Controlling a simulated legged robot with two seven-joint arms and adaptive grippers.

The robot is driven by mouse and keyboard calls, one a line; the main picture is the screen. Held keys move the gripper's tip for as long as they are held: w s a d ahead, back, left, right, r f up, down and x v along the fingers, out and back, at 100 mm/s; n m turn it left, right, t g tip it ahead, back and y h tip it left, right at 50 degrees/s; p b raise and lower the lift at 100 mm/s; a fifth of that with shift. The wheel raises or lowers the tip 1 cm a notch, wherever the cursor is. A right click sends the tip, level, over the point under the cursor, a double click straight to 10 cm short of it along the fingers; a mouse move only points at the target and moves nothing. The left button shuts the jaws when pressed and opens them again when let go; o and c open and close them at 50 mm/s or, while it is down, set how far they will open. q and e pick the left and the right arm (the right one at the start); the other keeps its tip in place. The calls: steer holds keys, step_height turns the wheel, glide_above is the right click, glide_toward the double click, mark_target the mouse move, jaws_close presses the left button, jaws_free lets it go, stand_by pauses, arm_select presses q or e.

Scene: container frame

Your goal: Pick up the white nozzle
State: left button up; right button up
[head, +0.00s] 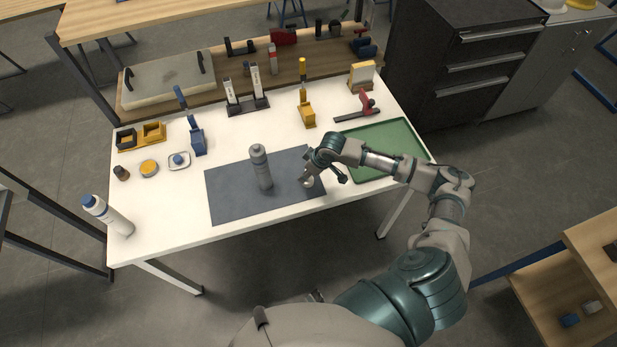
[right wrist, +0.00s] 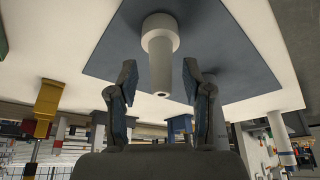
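The white nozzle (right wrist: 159,60) stands on the dark grey mat (right wrist: 215,60). It has a wide collar at the mat and a narrower spout that points toward my gripper. In the head view the nozzle (head: 306,180) is a small pale shape at the right part of the mat (head: 228,190), partly hidden by my gripper. My right gripper (right wrist: 160,85) is open, with one finger on each side of the spout's end and a visible gap on both sides. In the head view the right gripper (head: 322,172) is just over the nozzle. My left gripper is not in view.
A grey bottle (head: 261,167) stands upright on the mat, left of the nozzle. A green tray (head: 398,135) lies to the right, under my right arm. A white bottle with a blue cap (head: 112,217) stands at the left front. Tools and clamps line the back.

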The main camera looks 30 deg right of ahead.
steer(key=shift+a, duration=0.25)
steer(key=c, duration=0.7)
steer(key=shift+c, duration=0.2)
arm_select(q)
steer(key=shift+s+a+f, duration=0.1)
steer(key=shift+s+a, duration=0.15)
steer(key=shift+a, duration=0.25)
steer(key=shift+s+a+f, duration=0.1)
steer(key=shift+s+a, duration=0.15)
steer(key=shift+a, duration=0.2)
arm_select(e)
steer(key=shift+d, duration=0.2)
